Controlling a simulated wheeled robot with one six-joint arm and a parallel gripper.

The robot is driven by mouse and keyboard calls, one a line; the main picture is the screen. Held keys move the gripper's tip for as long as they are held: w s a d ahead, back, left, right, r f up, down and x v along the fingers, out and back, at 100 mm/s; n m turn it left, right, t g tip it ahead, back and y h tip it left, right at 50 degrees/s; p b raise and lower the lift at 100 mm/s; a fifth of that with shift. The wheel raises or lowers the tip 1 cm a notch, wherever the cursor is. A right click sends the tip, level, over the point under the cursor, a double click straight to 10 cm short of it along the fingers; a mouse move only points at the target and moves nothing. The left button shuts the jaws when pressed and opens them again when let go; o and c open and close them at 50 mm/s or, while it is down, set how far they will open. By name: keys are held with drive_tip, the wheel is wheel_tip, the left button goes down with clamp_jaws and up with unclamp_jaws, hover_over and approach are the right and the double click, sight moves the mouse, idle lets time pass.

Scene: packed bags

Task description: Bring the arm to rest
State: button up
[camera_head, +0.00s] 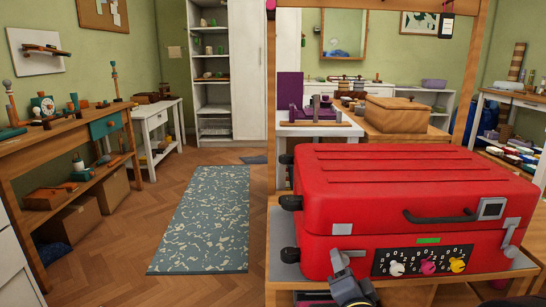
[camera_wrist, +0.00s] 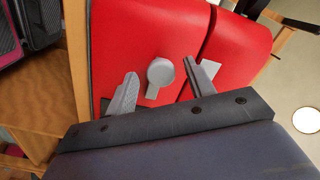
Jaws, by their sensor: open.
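A closed red suitcase (camera_head: 400,180) lies flat on a wooden stand (camera_head: 280,217). Its front has a black handle (camera_head: 440,216), grey latch parts and a dark dial panel (camera_head: 422,260) with white, magenta and yellow knobs below a green strip. My gripper (camera_head: 338,262) is at the front left of the suitcase, left of the panel. In the wrist view my gripper (camera_wrist: 160,71) is open, its two fingers spread on either side of a round grey latch piece (camera_wrist: 160,73) on the red suitcase (camera_wrist: 150,30). Whether the fingers touch it I cannot tell.
A wooden post (camera_head: 270,120) rises behind the suitcase's left side. A workbench (camera_head: 70,135) with small items stands at the left. A blue patterned rug (camera_head: 203,220) lies on open floor between. A brown case (camera_head: 397,114) sits on a surface behind the suitcase.

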drive_tip(key=shift+d+n+p, duration=0.1)
drive_tip(key=shift+n+p, duration=4.1)
drive_tip(key=shift+n, duration=1.5)
drive_tip(key=shift+s+f, duration=0.1)
